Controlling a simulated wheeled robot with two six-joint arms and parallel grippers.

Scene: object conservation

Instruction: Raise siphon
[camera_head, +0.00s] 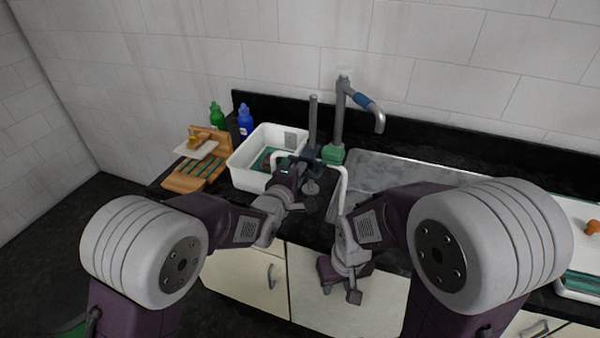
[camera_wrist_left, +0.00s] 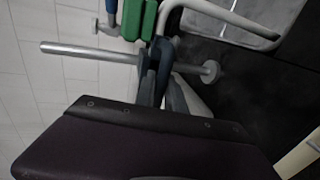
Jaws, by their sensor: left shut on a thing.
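A pale bent tube, which looks like the siphon (camera_head: 342,182), arches between the white basin (camera_head: 240,178) and the counter front, beside a stand. The stand has an upright grey rod (camera_head: 313,118) and a round foot (camera_head: 311,188). A dark blue clamp (camera_head: 312,153) sits on the rod. My left gripper (camera_head: 303,164) is shut on the clamp. In the left wrist view the rod (camera_wrist_left: 90,51) runs sideways, with the clamp (camera_wrist_left: 158,62) and the tube (camera_wrist_left: 210,10) near it. My right gripper (camera_head: 339,283) hangs low before the cabinet; its jaw state is unclear.
A grey faucet (camera_head: 340,115) with a green base (camera_head: 333,155) stands behind the stand. The metal sink (camera_head: 385,165) lies to the right. Green (camera_head: 217,116) and blue bottles (camera_head: 245,122) and a wooden rack (camera_head: 185,181) stand left of the basin.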

